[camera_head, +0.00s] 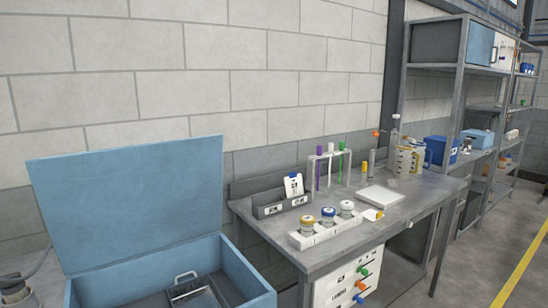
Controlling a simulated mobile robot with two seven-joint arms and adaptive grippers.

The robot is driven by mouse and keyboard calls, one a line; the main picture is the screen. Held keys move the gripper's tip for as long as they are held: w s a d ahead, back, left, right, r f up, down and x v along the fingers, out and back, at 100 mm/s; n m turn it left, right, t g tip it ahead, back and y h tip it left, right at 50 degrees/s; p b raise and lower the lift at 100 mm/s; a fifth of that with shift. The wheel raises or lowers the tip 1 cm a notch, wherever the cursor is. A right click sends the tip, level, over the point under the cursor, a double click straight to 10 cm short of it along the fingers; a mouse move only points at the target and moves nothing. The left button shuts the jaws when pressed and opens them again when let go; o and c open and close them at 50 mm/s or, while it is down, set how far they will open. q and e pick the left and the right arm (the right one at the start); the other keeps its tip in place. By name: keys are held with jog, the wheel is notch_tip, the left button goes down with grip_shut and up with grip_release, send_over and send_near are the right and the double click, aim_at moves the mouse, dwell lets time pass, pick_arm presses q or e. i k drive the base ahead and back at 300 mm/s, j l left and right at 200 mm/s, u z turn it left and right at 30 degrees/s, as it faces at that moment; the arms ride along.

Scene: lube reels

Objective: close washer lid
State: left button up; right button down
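The blue washer (243,272) stands at the lower left and is cut off by the bottom edge of the picture. Its flat blue lid (135,205) stands open, raised at the back and leaning near the block wall. Inside the washer, a dark tray or basket with a light handle (186,276) shows. The washer's front and lower part are out of view. Neither of my grippers shows in the head view.
A grey workbench (375,226) stands right of the washer, carrying capped jars (328,216), a tube rack (327,168) and a white tray (380,196). Grey shelving (435,69) stands further right. A grey fitting with a hose (15,285) is at far lower left.

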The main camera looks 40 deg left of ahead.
aim_at(98, 208)
jog(key=i+l+u, duration=0.1)
jog(key=i+u, duration=0.15)
jog(key=u, duration=0.25)
jog(key=i+l+u, duration=0.2)
jog(key=u, duration=0.3)
jog(key=i+l+u, duration=0.25)
jog(key=u, duration=0.25)
jog(key=i+l+u, duration=0.1)
jog(key=l+u, duration=0.4)
